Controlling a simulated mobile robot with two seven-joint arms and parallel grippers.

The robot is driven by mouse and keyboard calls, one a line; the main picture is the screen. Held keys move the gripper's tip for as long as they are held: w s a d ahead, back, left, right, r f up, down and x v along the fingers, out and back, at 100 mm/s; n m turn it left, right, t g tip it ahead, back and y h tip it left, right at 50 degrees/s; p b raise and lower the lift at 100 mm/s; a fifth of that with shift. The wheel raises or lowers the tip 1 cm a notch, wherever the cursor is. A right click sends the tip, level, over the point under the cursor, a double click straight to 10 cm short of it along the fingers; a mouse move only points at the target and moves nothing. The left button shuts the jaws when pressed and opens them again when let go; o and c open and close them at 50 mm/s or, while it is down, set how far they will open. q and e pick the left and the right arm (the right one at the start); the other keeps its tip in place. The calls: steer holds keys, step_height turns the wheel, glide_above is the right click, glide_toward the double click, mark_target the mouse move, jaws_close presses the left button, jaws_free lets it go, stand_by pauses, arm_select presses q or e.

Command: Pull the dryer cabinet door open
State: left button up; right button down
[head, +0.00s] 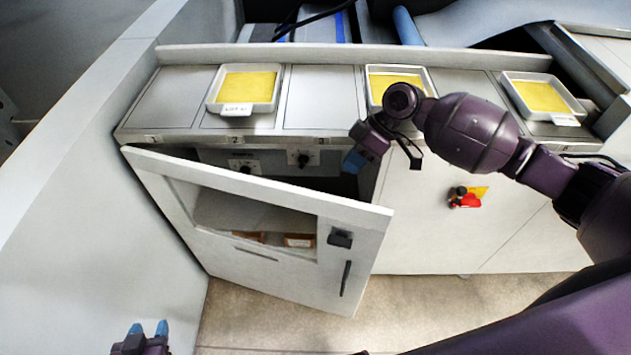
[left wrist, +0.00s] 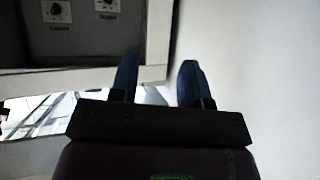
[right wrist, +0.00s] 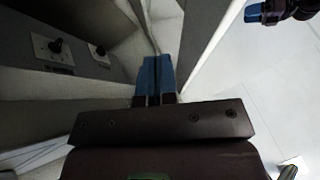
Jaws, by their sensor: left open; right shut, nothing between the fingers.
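The dryer cabinet door (head: 300,268) is white with a window and stands ajar, swung out from the cabinet at its right side. A dark handle (head: 345,278) and a dark latch block (head: 340,238) are on its face near the free edge. My right gripper (head: 352,162) is shut and empty at the cabinet opening, behind the door's top edge. The right wrist view shows its closed blue fingers (right wrist: 155,78) beside a pale panel, with the interior to the left. My left gripper (head: 148,328) is open and empty at the lower left, away from the door.
Yellow trays (head: 245,88) sit on the counter (head: 322,97) above the cabinet. Knobs (head: 300,158) show inside the opening. A red and yellow item (head: 466,197) is on the right front panel. A white wall (head: 90,220) bounds the left; floor (head: 430,310) shows in front.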

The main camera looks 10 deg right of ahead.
arm_select(q)
steer(key=shift+a+r, duration=0.3)
steer(key=shift+r, duration=0.05)
arm_select(e)
steer(key=s+a+f+n+g, duration=0.1)
steer(key=s+a+f, duration=0.2)
steer(key=a+f, duration=0.2)
steer(key=shift+a+f, duration=0.15)
steer(key=shift+a, duration=0.35)
arm_select(q)
steer(key=shift+s+p, duration=0.15)
steer(key=shift+p, duration=0.15)
